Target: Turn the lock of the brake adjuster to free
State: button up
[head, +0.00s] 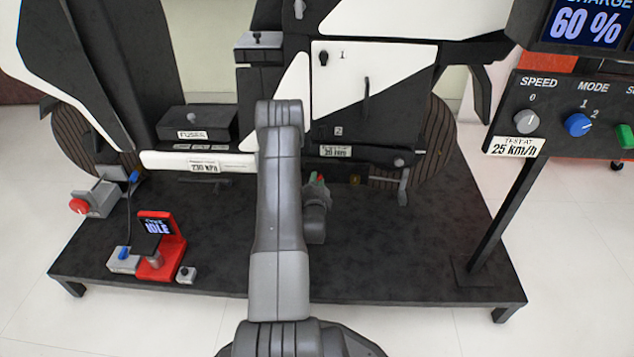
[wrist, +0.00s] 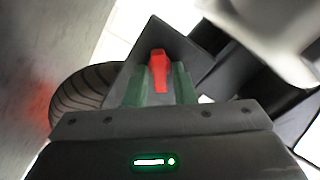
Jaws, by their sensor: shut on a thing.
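A red lever (wrist: 158,72), which looks like the lock of the brake adjuster, stands between the green fingers of my gripper (wrist: 158,88) in the wrist view. My gripper is shut on it. Behind it is a dark grey block (wrist: 185,52). In the head view my gripper (head: 318,181) is low beside the rig's lower edge, and a bit of red shows at its tips. My arm covers part of this area, and the adjuster's body and any lock marks cannot be made out.
The black platform (head: 400,250) is clear at the front right. A red stand with an IDLE screen (head: 158,226) is at the left. A wheel (wrist: 80,92) is close to my gripper in the wrist view. A panel with knobs (head: 570,115) stands at the right.

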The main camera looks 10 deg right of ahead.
jog(key=m, duration=0.3)
jog(key=shift+f+m, duration=0.15)
jog(key=shift+m, duration=0.25)
jog(key=shift+f+m, duration=0.1)
jog(key=shift+m, duration=1.8)
jog(key=shift+s, duration=0.1)
jog(key=o, duration=0.7)
jog(key=shift+o, duration=0.2)
jog(key=p+v, duration=0.3)
jog(key=v, duration=1)
jog(key=shift+s+p, duration=0.35)
jog(key=b+x, duration=0.3)
jog(key=x, duration=1.1)
jog(key=shift+b, duration=0.35)
